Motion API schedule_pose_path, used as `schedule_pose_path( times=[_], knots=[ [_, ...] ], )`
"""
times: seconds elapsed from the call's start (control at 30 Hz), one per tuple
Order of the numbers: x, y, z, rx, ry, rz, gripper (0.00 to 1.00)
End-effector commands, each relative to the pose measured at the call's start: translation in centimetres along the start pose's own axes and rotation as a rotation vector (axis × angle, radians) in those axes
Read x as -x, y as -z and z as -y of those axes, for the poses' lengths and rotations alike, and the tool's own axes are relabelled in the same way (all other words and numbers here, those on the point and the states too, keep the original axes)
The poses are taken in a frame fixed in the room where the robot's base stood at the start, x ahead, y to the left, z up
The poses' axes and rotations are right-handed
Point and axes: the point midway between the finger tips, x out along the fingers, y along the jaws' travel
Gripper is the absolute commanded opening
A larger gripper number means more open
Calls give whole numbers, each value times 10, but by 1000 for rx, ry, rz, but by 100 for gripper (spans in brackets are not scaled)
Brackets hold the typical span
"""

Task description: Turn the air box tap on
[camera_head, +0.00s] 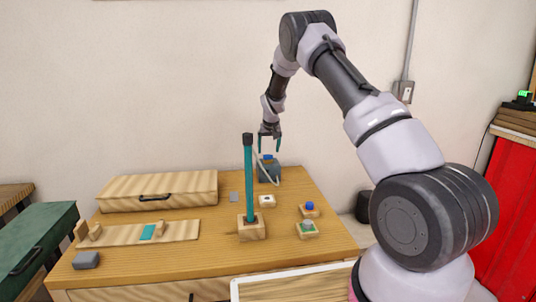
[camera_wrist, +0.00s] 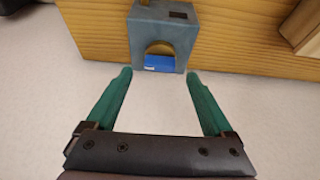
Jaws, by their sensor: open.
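The air box (camera_head: 270,174) is a grey-blue block at the back edge of the table. A blue part (camera_head: 268,157), which looks like the tap, shows at its top. In the wrist view the box (camera_wrist: 159,22) is at the top middle, with the blue part (camera_wrist: 160,63) in front of a yellowish rounded part. My gripper (camera_head: 269,150) is just above the box in the head view. In the wrist view my gripper (camera_wrist: 159,73) is open and empty, its two green fingers apart, pointing toward the blue part.
A tall teal rod (camera_head: 249,180) stands upright in a wooden block in front of the box. A pale hose (camera_head: 276,183) curves beside the box. Small blocks with blue and grey tops (camera_head: 309,210) stand at right. A wooden case (camera_head: 160,190) lies at left. The wall is behind.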

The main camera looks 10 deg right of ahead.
Motion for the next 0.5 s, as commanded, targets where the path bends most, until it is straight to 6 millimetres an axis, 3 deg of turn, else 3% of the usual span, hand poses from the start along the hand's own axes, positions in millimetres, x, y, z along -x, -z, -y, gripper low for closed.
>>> schedule_pose_path(
  times=[0.2, 0.5],
  knots=[
    [-27, 0, 0, -1, 0, 1, 86],
    [-32, 0, 0, -1, 1, 0, 86]
  ],
)
